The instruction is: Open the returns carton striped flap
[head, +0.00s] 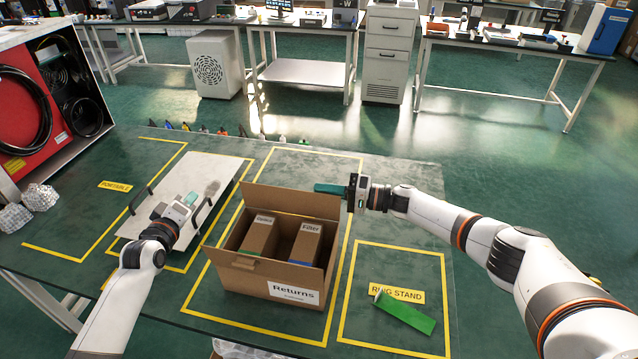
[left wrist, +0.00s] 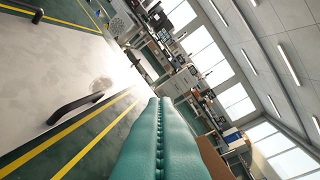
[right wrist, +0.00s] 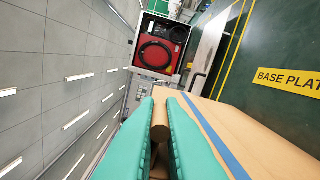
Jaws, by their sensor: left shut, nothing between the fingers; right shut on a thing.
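The returns carton (head: 270,283) stands open-topped on the green table, its label facing me. Its far flap (head: 290,200) stands up at the back edge. In the right wrist view a brown cardboard panel with a blue stripe (right wrist: 215,140) lies beside the fingers; I take it for the striped flap. My right gripper (head: 325,188) is at the upper right end of the far flap, shut on a brown rounded tab (right wrist: 160,119). My left gripper (head: 188,200) is shut and empty above the white plate, left of the carton.
The white plate (head: 170,178) has black handles. A red-backed case (head: 45,100) stands at the far left. Yellow outlines mark the table.

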